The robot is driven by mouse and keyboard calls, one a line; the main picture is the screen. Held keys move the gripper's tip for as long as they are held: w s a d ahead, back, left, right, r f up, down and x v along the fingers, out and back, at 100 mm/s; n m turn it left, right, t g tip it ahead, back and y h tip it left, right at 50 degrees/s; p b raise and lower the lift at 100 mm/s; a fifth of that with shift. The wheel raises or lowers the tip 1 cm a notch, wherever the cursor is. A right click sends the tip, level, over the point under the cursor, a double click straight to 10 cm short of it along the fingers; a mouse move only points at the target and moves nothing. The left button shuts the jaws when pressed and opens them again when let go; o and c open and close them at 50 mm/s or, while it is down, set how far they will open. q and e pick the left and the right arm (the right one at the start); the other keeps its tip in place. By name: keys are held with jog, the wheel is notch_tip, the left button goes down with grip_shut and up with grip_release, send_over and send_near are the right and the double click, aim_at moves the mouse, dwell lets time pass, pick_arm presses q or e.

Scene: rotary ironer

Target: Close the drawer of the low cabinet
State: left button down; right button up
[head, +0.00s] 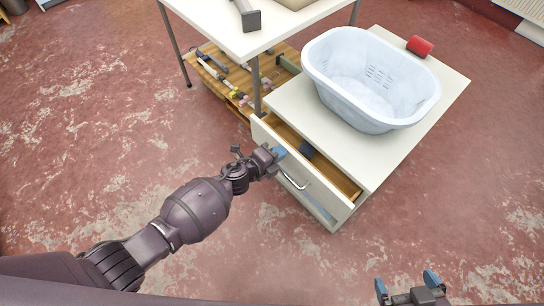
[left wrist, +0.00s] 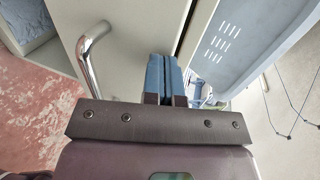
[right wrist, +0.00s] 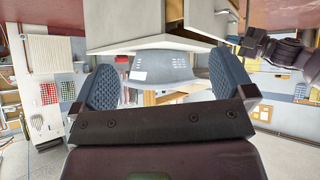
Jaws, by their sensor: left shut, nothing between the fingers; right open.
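The low cabinet (head: 415,125) is white, and its top drawer (head: 330,203) is pulled part way out toward me. A dark item (head: 307,150) lies inside the drawer. The drawer front has a curved metal handle (head: 293,182), which also shows in the left wrist view (left wrist: 86,60). My left gripper (head: 279,152) is shut and empty at the upper edge of the drawer front, beside the handle; whether it touches cannot be told. Its blue fingertips (left wrist: 164,76) are together in the left wrist view. My right gripper (head: 406,283) is open and empty, away from the cabinet at the lower right.
A light blue laundry basket (head: 345,45) and a red roll (head: 419,46) stand on the cabinet top. A white table (head: 215,22) stands behind to the left, with a wooden shelf (head: 205,75) of tools under it. The red floor in front is clear.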

pick_arm(q)
jog(key=shift+w+d, duration=0.8)
pick_arm(e)
jog(key=shift+w+r, duration=0.15)
jog(key=shift+w, duration=0.25)
pick_arm(q)
jog(key=shift+a, duration=0.1)
